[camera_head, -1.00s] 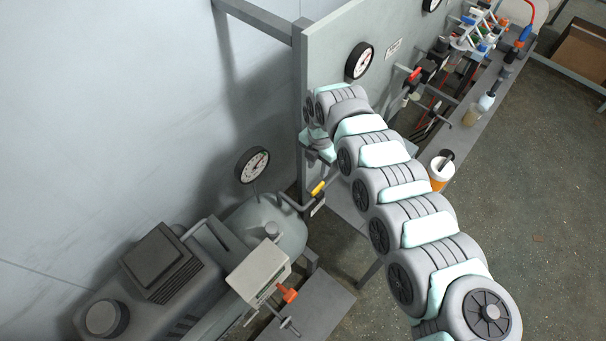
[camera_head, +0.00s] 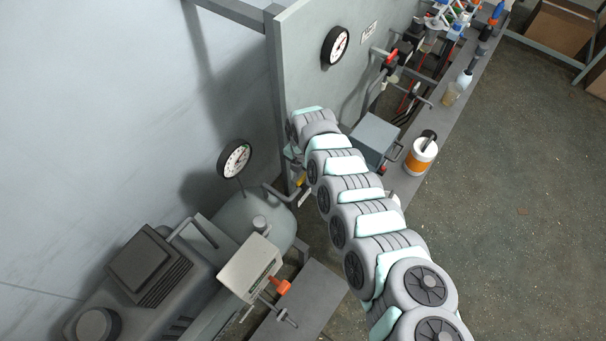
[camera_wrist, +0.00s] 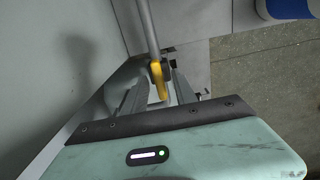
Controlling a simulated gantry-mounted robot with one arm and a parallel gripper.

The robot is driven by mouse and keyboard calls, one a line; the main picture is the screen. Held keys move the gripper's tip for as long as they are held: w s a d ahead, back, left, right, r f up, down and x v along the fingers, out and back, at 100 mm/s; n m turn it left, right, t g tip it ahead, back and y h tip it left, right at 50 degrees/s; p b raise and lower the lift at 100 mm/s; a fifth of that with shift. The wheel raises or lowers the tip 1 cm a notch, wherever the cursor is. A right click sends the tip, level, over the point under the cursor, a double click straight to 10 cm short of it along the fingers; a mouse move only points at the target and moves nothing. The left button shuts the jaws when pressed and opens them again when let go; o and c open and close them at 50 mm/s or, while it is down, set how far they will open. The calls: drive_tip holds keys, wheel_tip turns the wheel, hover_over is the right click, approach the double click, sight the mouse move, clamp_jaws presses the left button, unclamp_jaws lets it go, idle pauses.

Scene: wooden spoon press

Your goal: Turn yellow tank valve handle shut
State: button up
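The yellow valve handle (camera_head: 299,181) sits on the grey pipe beside the tank (camera_head: 238,222) in the head view, just left of my arm and partly hidden by it. In the wrist view the yellow handle (camera_wrist: 157,78) hangs at the end of the grey pipe (camera_wrist: 148,28). My gripper (camera_wrist: 160,84) is open, with one finger on each side of the handle in this view. Gaps show between the handle and both fingers. I cannot tell how deep the handle lies between them. In the head view my arm hides most of the gripper.
A wall gauge (camera_head: 335,46) and a tank gauge (camera_head: 237,159) are near my arm. A grey box with an orange knob (camera_head: 280,286) stands at the lower left. A white and orange container (camera_head: 422,156) is on the narrow bench.

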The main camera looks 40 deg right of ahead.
drive_tip(key=shift+c, duration=0.4)
clamp_jaws()
